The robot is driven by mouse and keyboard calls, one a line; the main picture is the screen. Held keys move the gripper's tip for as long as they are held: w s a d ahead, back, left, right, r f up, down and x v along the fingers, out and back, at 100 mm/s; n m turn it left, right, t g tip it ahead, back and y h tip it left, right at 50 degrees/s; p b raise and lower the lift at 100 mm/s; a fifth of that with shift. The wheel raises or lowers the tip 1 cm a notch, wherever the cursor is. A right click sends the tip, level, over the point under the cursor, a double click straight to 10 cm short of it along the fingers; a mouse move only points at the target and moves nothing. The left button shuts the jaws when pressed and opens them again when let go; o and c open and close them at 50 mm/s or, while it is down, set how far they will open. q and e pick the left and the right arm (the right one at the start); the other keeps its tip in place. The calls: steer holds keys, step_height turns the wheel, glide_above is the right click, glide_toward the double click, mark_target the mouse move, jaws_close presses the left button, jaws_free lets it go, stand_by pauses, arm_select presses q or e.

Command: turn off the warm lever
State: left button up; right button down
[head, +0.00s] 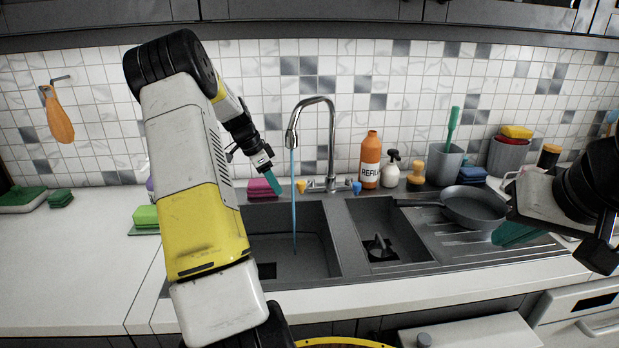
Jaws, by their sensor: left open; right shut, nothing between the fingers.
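The warm lever, an orange-yellow knob (300,187), is at the left of the faucet base. The chrome faucet (331,140) curves over the left sink basin, and a blue stream of water (294,205) falls from its spout. A blue lever (356,187) is at the right of the base. My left gripper (271,174) is open and empty, just left of the warm lever, with a small visible gap to it. My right gripper (515,233) is shut and empty, low over the drainboard at the right, partly hidden by its own arm.
An orange refill bottle (370,160) and a soap dispenser (391,172) stand right of the faucet. A dark pan (473,206) sits on the drainboard near my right gripper. Pink sponges (262,188) lie behind my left gripper. The left counter (80,250) is mostly clear.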

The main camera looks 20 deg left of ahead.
arm_select(q)
steer(key=shift+s+a, duration=1.25)
steer(key=shift+a, duration=0.15)
steer(key=shift+r, duration=0.1)
steer(key=c, duration=0.4)
steer(key=r+n, duration=0.1)
steer(key=n, duration=0.1)
steer(key=w+a+r+n, duration=0.1)
steer(key=n, duration=0.1)
steer(key=shift+a+r+t+h, duration=0.1)
steer(key=shift+r+t+h, duration=0.2)
steer(key=shift+t+h, duration=0.1)
jaws_close()
step_height(320, 180, up, 4)
steer(key=w+a+n+t+h, duration=0.1)
steer(key=w+n, duration=0.1)
steer(key=n, duration=0.3)
steer(key=x, duration=0.9)
steer(key=shift+w+d+f, duration=0.1)
steer(key=shift+w+d, duration=0.05)
steer(key=shift+d, duration=0.05)
steer(key=shift+w+d, duration=0.2)
steer(key=shift+d, duration=1.75)
